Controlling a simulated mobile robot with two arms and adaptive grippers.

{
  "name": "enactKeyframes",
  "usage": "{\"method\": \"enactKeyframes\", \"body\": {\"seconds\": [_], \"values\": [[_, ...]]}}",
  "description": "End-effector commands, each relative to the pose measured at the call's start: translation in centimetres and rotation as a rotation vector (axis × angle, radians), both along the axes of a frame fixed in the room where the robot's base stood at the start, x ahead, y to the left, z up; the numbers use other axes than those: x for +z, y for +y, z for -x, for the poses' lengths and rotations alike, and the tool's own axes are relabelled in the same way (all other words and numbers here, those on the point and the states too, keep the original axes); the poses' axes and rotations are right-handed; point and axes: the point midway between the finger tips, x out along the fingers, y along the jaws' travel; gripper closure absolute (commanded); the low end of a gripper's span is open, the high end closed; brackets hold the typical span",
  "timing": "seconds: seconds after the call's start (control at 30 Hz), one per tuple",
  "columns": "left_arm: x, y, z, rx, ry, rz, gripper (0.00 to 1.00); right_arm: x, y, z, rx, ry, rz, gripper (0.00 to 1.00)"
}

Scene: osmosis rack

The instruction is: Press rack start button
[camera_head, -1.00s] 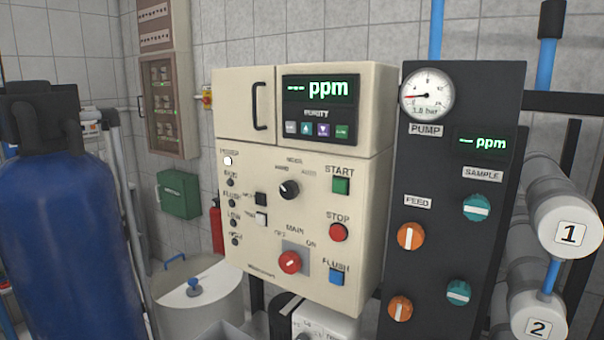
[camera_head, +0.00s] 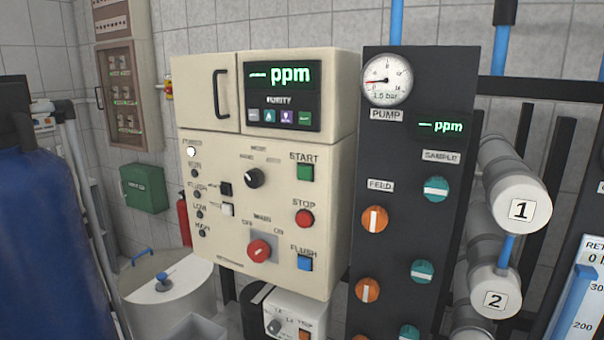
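A red MAIN rotary switch (camera_head: 259,250) and a black MODE knob (camera_head: 254,178) are left of the buttons. The top-left POWER lamp (camera_head: 191,151) is lit white. The green display (camera_head: 282,78) reads dashes and ppm. Neither gripper shows in the head view.
A dark panel (camera_head: 400,255) with a gauge (camera_head: 387,79) and orange and teal knobs stands right of the box. White cylinders (camera_head: 515,208) are farther right. A blue tank (camera_head: 40,225) is at left, with a white lidded drum (camera_head: 170,295) between. The box front is unobstructed.

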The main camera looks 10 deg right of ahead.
Motion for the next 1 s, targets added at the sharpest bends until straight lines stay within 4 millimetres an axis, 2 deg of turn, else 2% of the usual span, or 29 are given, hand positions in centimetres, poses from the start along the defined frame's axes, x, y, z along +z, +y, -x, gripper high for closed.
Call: {"method": "enactKeyframes", "body": {"seconds": [0.03, 0.2, 1.0], "values": [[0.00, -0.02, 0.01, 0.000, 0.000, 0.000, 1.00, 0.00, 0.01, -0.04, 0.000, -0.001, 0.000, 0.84], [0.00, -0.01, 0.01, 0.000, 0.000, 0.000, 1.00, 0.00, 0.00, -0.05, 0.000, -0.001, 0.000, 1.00], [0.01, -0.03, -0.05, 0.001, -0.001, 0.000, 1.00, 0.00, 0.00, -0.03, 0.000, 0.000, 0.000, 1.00]]}}
